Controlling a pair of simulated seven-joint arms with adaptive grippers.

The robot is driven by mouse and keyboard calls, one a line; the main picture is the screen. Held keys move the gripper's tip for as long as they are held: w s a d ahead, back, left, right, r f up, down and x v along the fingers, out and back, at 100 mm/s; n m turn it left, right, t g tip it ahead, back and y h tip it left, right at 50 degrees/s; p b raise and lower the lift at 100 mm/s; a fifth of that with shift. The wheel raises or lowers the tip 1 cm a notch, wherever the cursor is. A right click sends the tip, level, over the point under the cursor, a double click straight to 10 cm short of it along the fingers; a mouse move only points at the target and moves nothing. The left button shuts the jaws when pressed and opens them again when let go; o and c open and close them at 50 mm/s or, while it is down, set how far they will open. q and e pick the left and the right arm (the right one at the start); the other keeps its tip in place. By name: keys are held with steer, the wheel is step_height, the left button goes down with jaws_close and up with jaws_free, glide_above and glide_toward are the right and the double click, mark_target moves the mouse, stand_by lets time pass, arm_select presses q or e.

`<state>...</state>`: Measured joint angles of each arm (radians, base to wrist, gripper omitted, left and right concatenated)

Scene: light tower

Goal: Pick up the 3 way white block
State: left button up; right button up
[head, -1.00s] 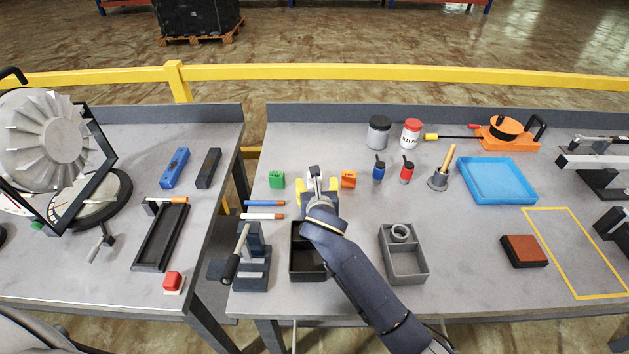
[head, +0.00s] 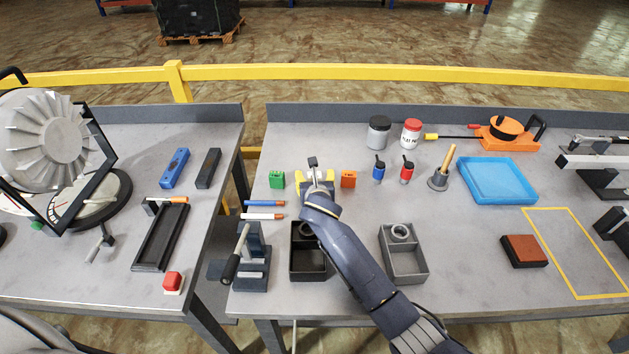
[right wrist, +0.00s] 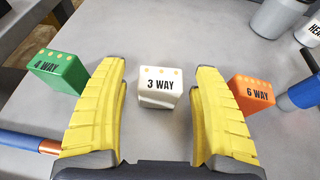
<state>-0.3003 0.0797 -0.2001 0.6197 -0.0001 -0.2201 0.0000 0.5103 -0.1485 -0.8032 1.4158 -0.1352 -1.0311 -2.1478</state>
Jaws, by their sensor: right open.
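The white block marked "3 WAY" (right wrist: 158,87) stands upright on the table in the right wrist view, between and just beyond the fingertips. In the head view it is mostly hidden behind my right gripper (head: 316,184). My right gripper also shows in the right wrist view (right wrist: 160,95), with its yellow fingers open, one on each side of the block. I cannot tell whether the fingers touch it; gaps show on both sides. My left gripper is not in view.
A black bin (head: 309,266) and a grey bin (head: 404,268) stand nearer the front edge. Blue and white rods (head: 264,210) lie at left.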

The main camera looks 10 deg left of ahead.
steer(key=shift+c, duration=0.5)
steer(key=c, duration=1.3)
